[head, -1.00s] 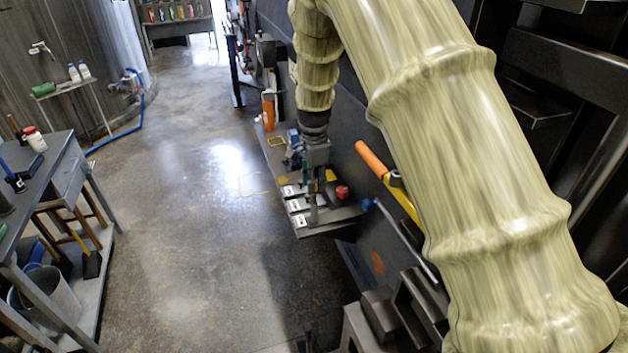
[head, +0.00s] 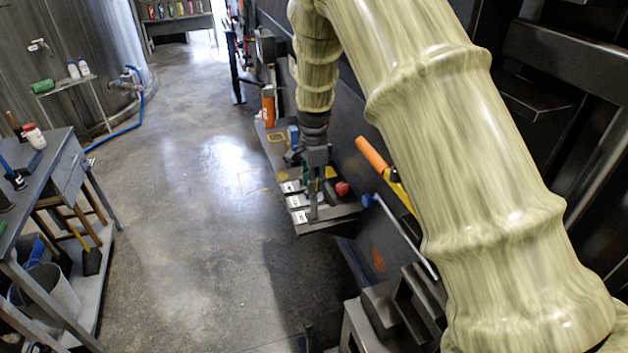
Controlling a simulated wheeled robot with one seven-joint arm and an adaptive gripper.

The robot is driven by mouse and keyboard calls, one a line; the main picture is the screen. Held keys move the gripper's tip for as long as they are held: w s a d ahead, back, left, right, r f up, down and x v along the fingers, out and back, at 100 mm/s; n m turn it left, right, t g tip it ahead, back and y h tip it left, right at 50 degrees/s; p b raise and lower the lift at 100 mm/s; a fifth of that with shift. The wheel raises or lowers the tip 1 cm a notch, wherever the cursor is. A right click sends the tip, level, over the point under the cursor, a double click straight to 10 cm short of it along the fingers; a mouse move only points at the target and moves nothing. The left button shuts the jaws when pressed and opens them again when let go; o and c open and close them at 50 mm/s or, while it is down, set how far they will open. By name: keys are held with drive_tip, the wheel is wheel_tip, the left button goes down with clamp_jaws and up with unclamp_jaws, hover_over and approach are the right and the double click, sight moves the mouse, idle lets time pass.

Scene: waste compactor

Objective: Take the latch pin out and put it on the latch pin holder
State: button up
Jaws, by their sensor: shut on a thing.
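My gripper (head: 315,193) points down over a dark shelf (head: 330,222) on the side of the compactor, in the middle of the head view. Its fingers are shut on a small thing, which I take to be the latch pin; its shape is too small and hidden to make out. The fingertips are near the shelf top, beside a row of white labels (head: 296,202). A red knob (head: 342,188) is just right of the fingers. I cannot tell which part is the latch pin holder.
A lever with an orange grip (head: 371,153) and a rod with a blue knob (head: 368,200) stand right of the shelf. An orange cylinder (head: 268,106) stands farther back. A workbench (head: 52,165) is at left. The floor between is clear.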

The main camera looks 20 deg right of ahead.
drive_tip(key=shift+f+b, duration=0.35)
drive_tip(key=shift+f, duration=0.75)
idle(0.3)
idle(0.3)
drive_tip(key=o, duration=1.1)
drive_tip(key=shift+c, duration=0.3)
drive_tip(key=shift+r+p, duration=1.7)
drive_tip(key=shift+r, duration=1.8)
